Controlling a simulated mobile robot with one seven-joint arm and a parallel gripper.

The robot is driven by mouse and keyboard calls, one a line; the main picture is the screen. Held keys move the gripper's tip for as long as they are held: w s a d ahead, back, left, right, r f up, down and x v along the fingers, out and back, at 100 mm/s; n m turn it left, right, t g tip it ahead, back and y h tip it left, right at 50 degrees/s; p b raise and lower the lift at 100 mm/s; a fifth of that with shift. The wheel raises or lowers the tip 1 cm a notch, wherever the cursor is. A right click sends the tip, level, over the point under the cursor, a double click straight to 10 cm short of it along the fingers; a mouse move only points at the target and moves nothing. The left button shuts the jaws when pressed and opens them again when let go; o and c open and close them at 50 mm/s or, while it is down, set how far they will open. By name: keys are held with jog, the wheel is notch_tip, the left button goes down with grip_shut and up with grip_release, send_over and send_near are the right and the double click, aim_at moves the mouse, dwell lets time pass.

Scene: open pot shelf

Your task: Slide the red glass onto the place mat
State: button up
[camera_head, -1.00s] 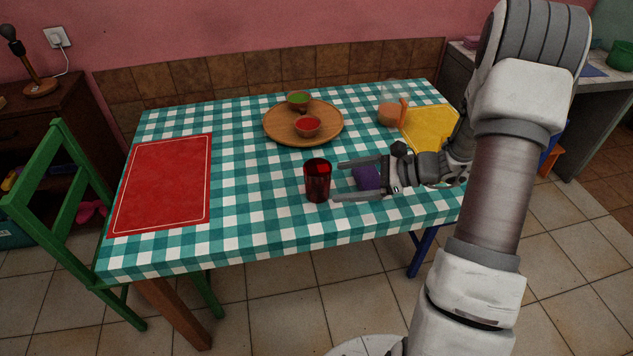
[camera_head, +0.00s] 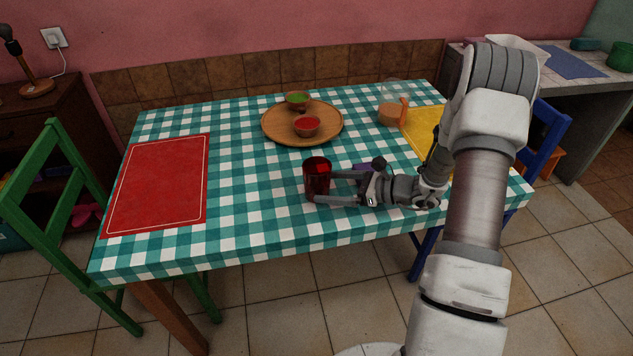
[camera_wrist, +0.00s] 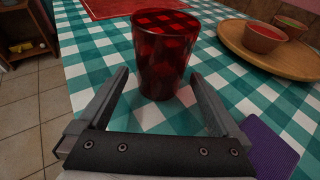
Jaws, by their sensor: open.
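The red glass (camera_head: 317,179) stands upright on the checked tablecloth near the middle of the front half of the table. It also shows in the wrist view (camera_wrist: 163,58), straight ahead of the jaws. The red place mat (camera_head: 158,183) lies flat at the left end of the table, apart from the glass; part of it shows at the top of the wrist view (camera_wrist: 130,7). My gripper (camera_head: 333,187) is open and low over the cloth, to the right of the glass. In the wrist view, the fingertips (camera_wrist: 160,75) reach toward its near side, one on each side. Contact cannot be told.
A round wooden tray (camera_head: 276,130) with a green-filled bowl (camera_head: 298,99) and a red-filled bowl (camera_head: 307,127) stands behind the glass. A purple cloth (camera_wrist: 266,150) lies beside my gripper. A jug (camera_head: 391,113) and yellow mat (camera_head: 424,127) are at the right. The cloth between glass and mat is clear.

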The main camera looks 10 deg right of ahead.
aim_at(321, 186)
jog(key=shift+b+x, duration=0.35)
jog(key=shift+x, duration=1.2)
jog(key=shift+c, duration=0.2)
